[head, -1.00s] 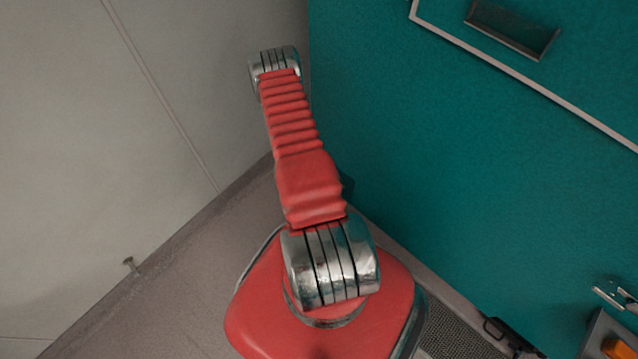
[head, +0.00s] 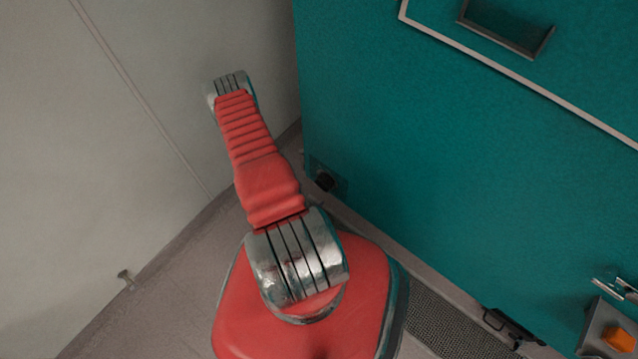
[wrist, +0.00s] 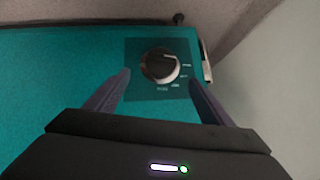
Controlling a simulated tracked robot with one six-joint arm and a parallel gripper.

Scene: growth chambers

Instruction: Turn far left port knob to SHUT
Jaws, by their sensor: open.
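In the wrist view, a round dark knob (wrist: 160,66) with a pale rim sits on a dark square plate on the teal cabinet. Small labels run along its right and lower side, too small to read surely. My gripper (wrist: 160,77) is open, its two fingers either side of the knob in the picture; they appear short of it, and I see no contact. In the head view, a small black knob (head: 323,181) shows low on the teal cabinet near its left edge, right of my red arm. My gripper is hidden there.
The teal cabinet (head: 430,150) has a recessed handle (head: 505,28) up high. A pale wall (head: 100,130) stands close on the left, with a small peg (head: 125,278). A black latch (head: 510,325) and an orange part (head: 618,338) lie at lower right.

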